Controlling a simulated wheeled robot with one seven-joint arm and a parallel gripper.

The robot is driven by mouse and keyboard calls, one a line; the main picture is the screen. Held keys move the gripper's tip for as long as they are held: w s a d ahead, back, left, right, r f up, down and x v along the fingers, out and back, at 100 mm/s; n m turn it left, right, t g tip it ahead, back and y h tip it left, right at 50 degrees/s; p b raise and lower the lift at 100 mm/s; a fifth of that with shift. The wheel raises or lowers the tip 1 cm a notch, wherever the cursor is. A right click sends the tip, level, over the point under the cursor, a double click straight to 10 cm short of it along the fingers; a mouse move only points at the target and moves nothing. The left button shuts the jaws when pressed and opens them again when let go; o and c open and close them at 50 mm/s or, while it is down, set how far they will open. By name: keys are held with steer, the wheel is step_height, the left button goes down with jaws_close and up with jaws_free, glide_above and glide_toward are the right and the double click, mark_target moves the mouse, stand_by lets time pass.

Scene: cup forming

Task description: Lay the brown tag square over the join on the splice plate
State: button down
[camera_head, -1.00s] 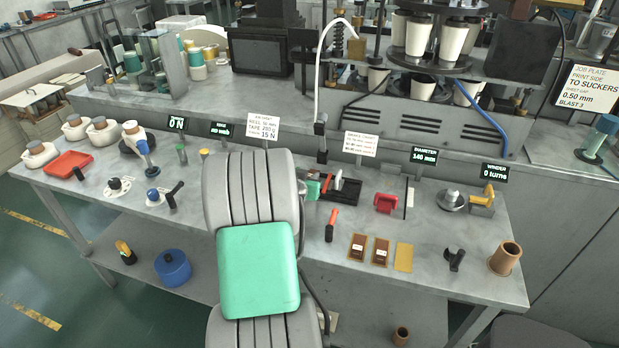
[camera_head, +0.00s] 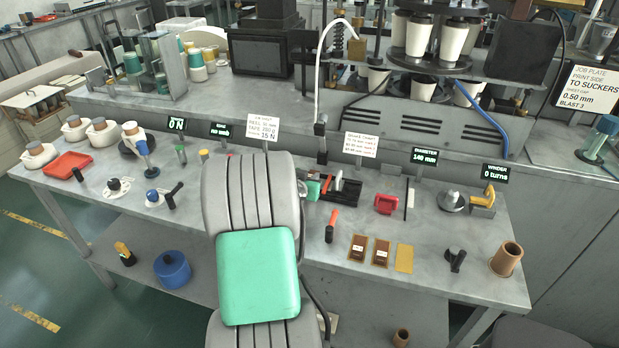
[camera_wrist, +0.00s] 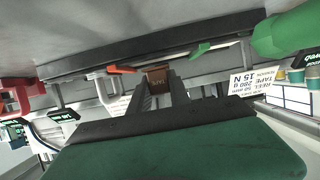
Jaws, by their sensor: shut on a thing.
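In the wrist view my gripper (camera_wrist: 160,86) is shut on a small brown tag (camera_wrist: 157,75) with faint lettering, held at the fingertips. The dark splice plate (camera_wrist: 205,32) spans the upper part of that view, close to the tag, with an orange piece and a green piece on either side. I cannot tell whether the tag touches the plate, and the join cannot be made out. In the head view the dark splice plate (camera_head: 345,196) is on the bench just right of my arm, which hides my gripper and the held tag.
Two brown tags (camera_head: 357,248) (camera_head: 381,252) and a tan card (camera_head: 404,258) lie at the bench front. An orange-and-black tool (camera_head: 331,226) lies left of them. A red piece (camera_head: 386,204) sits right of the plate. A sign (camera_head: 262,127) stands behind my arm.

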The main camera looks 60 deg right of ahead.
steer(key=shift+f+b, duration=0.8)
steer(key=shift+b, duration=0.1)
stand_by(0.4)
steer(key=c, duration=1.1)
jaws_free()
steer(key=shift+c, duration=0.2)
steer(key=shift+o, duration=0.2)
steer(key=o, duration=0.4)
steer(key=shift+r+p, duration=2.1)
steer(key=shift+r, duration=2)
